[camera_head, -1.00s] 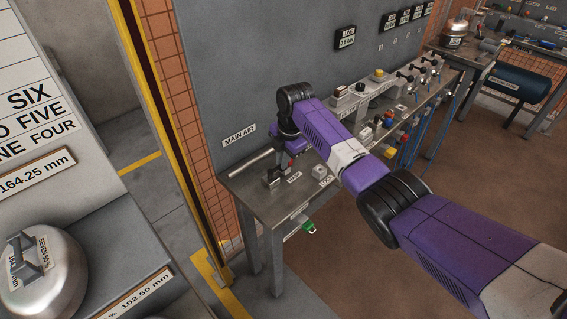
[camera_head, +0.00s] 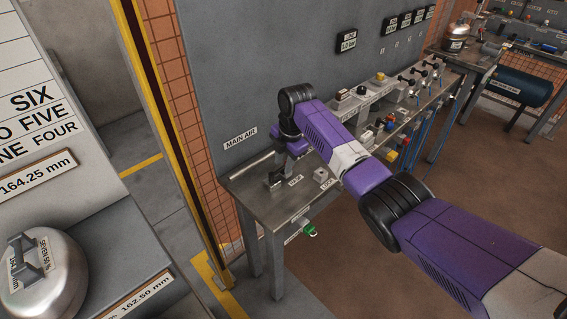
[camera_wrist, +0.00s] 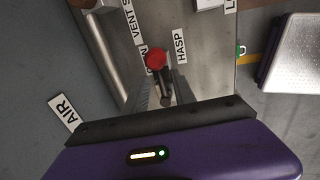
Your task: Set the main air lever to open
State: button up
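The main air lever shows in the wrist view as a red ball knob (camera_wrist: 155,59) on a dark stem, above the bench top. My gripper (camera_wrist: 163,92) is open, with one dark finger on each side of the stem. The red knob lies just past the fingertips in the picture. I cannot tell whether either finger touches the stem. In the head view my purple wrist covers most of the lever, and the MAIN AIR sign (camera_head: 240,138) is on the grey panel behind it. Labels reading HASP (camera_wrist: 180,46) and VENT (camera_wrist: 128,20) lie beside the lever.
The metal bench (camera_head: 262,208) stands against the grey panel (camera_head: 240,60). A pipe (camera_wrist: 105,50) runs left of the lever. A lock block (camera_head: 320,175), valves and knobs (camera_head: 380,78) stand further right. A green tag (camera_head: 310,230) hangs at the front. A steel pot (camera_head: 45,270) stands at left.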

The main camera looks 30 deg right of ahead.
notch_tip(320, 180, up, 7)
jog(key=s, duration=0.1)
jog(key=shift+s, duration=0.2)
jog(key=shift+d, duration=0.15)
dwell(0.4)
